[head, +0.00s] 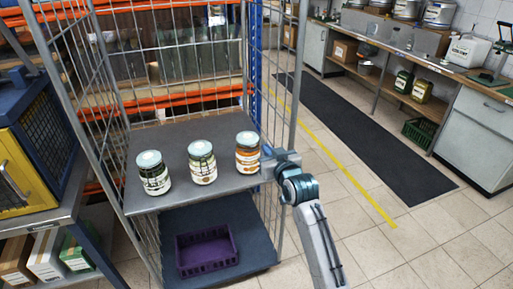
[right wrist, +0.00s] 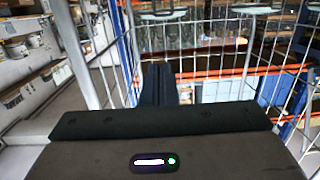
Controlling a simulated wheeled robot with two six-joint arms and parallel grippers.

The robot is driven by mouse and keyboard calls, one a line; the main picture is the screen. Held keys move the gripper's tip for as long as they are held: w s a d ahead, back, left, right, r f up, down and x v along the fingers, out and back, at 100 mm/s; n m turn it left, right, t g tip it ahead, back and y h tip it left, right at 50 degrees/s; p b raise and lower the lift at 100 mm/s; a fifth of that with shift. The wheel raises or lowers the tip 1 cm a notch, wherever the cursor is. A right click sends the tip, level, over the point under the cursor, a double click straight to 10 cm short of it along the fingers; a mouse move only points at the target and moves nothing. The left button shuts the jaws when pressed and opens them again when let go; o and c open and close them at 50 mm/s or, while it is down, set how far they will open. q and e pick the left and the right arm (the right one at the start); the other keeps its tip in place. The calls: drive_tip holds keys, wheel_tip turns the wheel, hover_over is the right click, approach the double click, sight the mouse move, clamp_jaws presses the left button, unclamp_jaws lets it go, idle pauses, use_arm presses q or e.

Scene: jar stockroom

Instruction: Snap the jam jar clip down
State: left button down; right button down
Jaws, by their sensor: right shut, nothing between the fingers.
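Three lidded jars stand upright in a row on the upper shelf (head: 215,130) of a wire cage trolley. The left jar (head: 153,178) has dark contents and a pale label, the middle jar (head: 203,169) is whitish, and the right jar (head: 247,158) is brown-orange. All have pale blue-green lids. I cannot tell which is the jam jar, and no clip can be made out. My right gripper (head: 267,166) is at the shelf's right edge, just right of the right jar; contact is unclear. Its fingers (right wrist: 158,85) are shut and empty in the right wrist view. My left gripper is not in view.
Wire side panels (head: 95,90) flank the trolley shelf. A purple crate (head: 206,250) sits on the lower deck. A yellow-framed cage box (head: 22,160) stands at the left. A black mat (head: 360,135) lies on the tiled floor by a workbench (head: 480,115).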

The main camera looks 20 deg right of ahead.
drive_tip(key=w, duration=0.3)
drive_tip(key=w+p, duration=0.1)
drive_tip(key=w, duration=0.2)
drive_tip(key=w+f+p, duration=0.1)
drive_tip(key=w, duration=0.3)
drive_tip(key=shift+a, duration=0.35)
drive_tip(key=s+f+p, duration=0.1)
drive_tip(key=s+f, duration=0.1)
drive_tip(key=f, duration=0.1)
drive_tip(key=shift+s+d+p, duration=0.1)
drive_tip(key=shift+s+p, duration=0.25)
drive_tip(key=shift+s, duration=0.05)
drive_tip(key=shift+s+f+b, duration=0.1)
drive_tip(key=shift+f+b, duration=0.1)
drive_tip(key=shift+b, duration=0.6)
